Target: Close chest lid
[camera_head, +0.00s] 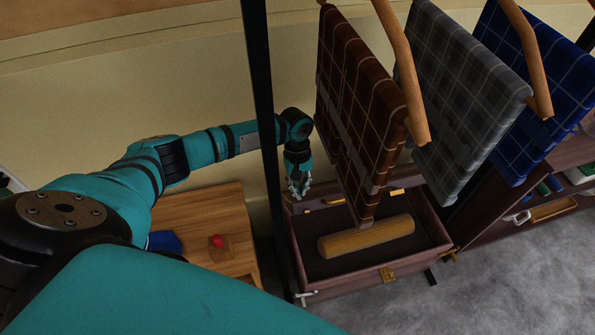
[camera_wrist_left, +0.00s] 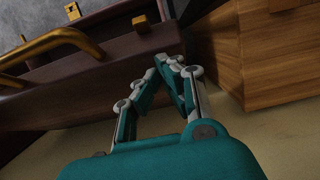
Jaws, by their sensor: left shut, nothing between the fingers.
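A dark reddish-brown chest (camera_head: 437,245) stands open on the floor in the head view, with a dark inside and a brass clasp (camera_head: 387,274) on its front. A yellow-brown cylinder (camera_head: 366,237) lies in it. I cannot clearly make out the lid; the chest's back is partly covered by a hanging cloth. My left gripper (camera_head: 299,194) points down at the chest's back left corner, shut and empty. In the left wrist view the gripper (camera_wrist_left: 173,62) is shut close to the brown chest edge (camera_wrist_left: 100,72); contact cannot be told. My right gripper is not in view.
A black upright post (camera_head: 262,110) stands beside my left arm. A wooden cabinet (camera_head: 205,215) with a red item is left of the chest. Shelves (camera_head: 550,200) stand right; grey floor (camera_head: 500,290) is clear in front.

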